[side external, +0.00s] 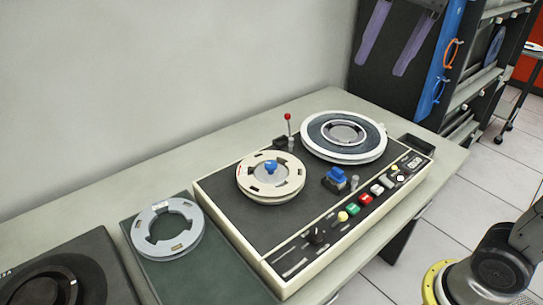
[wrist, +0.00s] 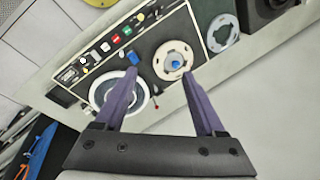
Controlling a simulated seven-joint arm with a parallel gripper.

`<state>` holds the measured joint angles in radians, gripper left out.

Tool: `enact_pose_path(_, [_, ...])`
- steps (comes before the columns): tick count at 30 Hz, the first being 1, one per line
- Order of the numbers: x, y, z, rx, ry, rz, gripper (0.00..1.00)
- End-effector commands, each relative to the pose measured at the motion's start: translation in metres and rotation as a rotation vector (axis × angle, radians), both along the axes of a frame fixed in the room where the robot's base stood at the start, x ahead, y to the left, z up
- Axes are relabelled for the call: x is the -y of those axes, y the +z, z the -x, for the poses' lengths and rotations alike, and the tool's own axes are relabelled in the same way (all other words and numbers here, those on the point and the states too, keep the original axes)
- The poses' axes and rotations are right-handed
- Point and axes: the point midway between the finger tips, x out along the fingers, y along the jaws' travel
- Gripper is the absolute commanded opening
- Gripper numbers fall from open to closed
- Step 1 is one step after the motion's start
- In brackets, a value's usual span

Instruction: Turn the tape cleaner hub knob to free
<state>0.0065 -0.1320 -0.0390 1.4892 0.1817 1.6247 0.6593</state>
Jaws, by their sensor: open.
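The tape cleaner (side external: 232,215) is a cream-edged dark deck on the bench. Its blue hub knob (side external: 271,166) sits at the centre of a cream reel (side external: 258,186) on the left spindle. In the wrist view the knob (wrist: 176,65) shows between and beyond my fingertips, inside the cream reel (wrist: 165,52). My gripper (side external: 380,68) is at the top of the side view, well above and apart from the deck. In the wrist view my gripper (wrist: 160,73) has its two purple fingers spread wide with nothing between them. I cannot read the knob's setting.
A larger white-rimmed reel (side external: 375,153) sits on the right of the deck. A red-tipped lever (side external: 289,118) stands upright behind the reels. A blue block (side external: 336,176) and several coloured buttons (side external: 353,209) are toward the front. A loose grey reel (side external: 160,248) lies left.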

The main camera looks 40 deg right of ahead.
Motion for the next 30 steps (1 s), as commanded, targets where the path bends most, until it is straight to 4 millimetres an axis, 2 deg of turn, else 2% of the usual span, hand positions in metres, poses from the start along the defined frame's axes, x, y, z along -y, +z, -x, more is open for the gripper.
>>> enact_pose_path(1, [-0.002,0.004,-0.02,-0.031,-0.019,-0.013,0.72])
enact_pose_path(5, [-0.006,0.007,-0.062,-0.107,-0.066,-0.047,0.72])
enact_pose_path(11, [-0.011,-0.011,-0.126,-0.22,-0.116,-0.08,0.72])
enact_pose_path(17, [-0.013,-0.056,-0.186,-0.323,-0.14,-0.099,0.72])
enact_pose_path(21, [-0.013,-0.102,-0.221,-0.381,-0.137,-0.106,0.72])
enact_pose_path(24, [-0.013,-0.135,-0.239,-0.414,-0.138,-0.108,0.72])
enact_pose_path(27, [-0.012,-0.164,-0.248,-0.458,-0.14,-0.106,0.72])
enact_pose_path(30, [-0.011,-0.182,-0.251,-0.492,-0.143,-0.104,0.72])
